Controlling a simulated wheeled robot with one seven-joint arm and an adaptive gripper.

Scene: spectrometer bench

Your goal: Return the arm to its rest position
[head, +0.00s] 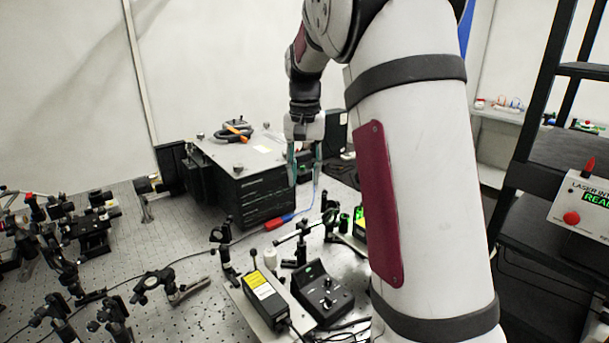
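My arm rises large through the middle right of the head view and bends over at the top. My gripper (305,180) hangs from it, pointing down, in front of the right side of a black box with a grey top (238,150). Its two fingers stand apart and I see nothing held between them. A red and blue connector (280,221) on a thin cable lies on the bench just below and left of the gripper. My arm hides part of the bench behind it.
The perforated optical bench (180,235) carries several black optic mounts (95,225) at left. A yellow-labelled laser module (264,297) and a black control box (322,293) stand in front. At right are a black rack (515,190) and a laser interlock box (585,205).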

